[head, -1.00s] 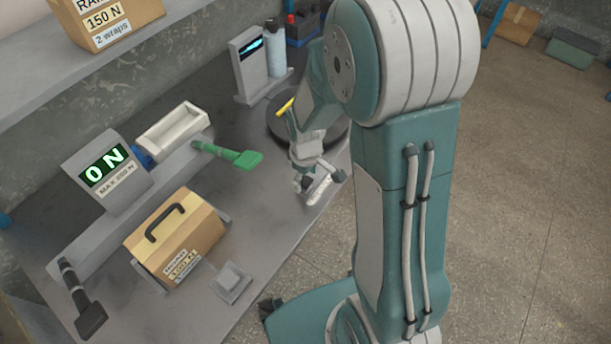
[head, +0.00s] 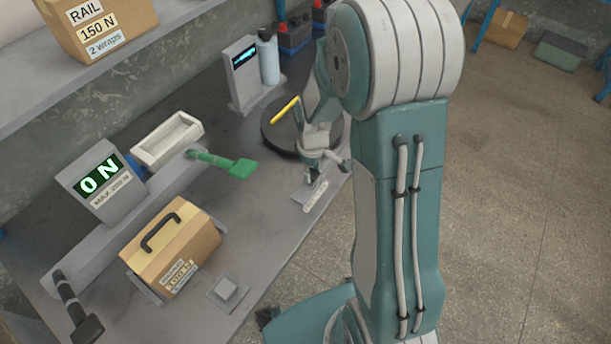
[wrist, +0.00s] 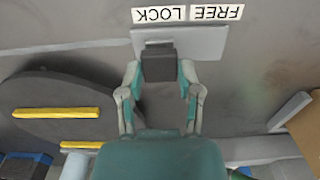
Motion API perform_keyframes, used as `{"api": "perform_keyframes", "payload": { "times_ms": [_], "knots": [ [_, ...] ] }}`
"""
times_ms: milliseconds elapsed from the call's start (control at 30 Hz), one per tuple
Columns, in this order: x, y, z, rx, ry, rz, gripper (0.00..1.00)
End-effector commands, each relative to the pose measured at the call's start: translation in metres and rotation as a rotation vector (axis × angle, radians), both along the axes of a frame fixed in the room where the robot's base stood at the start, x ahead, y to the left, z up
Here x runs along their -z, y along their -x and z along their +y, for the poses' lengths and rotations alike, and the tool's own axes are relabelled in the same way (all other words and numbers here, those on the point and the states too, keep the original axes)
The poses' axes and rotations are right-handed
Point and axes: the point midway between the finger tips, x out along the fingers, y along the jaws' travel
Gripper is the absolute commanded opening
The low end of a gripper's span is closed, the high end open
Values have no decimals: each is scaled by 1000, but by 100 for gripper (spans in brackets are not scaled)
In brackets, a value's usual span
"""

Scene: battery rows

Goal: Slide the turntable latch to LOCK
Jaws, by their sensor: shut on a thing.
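The latch is a dark block-shaped knob (wrist: 158,66) on a pale plate (wrist: 208,43) at the bench edge. The plate also shows in the head view (head: 309,197). In the wrist view the knob is at the plate's left end, level with the upside-down LOCK label (wrist: 159,15); the FREE label (wrist: 217,12) is to its right. My gripper (wrist: 160,72) is shut on the knob, one finger on each side. The dark round turntable (wrist: 60,125) with yellow bars lies to the left in the wrist view. It is partly hidden behind my arm in the head view (head: 272,140).
A meter box (head: 243,75) and a bottle (head: 268,58) stand behind the turntable. A green-handled lever (head: 228,164), a 0 N display (head: 98,182) and a cardboard box (head: 172,245) are on the bench's left. Bare bench lies between the lever and the latch plate.

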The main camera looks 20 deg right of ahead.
Motion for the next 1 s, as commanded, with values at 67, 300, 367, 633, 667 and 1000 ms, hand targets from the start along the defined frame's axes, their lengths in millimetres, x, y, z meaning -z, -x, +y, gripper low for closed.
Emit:
{"api": "perform_keyframes", "payload": {
  "times_ms": [67,300,367,633,667,1000],
  "knots": [
    [1,-1,-3,-1,3,-2,0],
    [0,-1,-4,0,2,-4,80],
    [0,-1,-4,0,2,-4,80],
    [0,-1,-1,-1,3,-4,80],
    [-1,-1,-1,-1,3,-5,80],
    [-52,-2,-3,0,3,-10,80]
  ]
}}
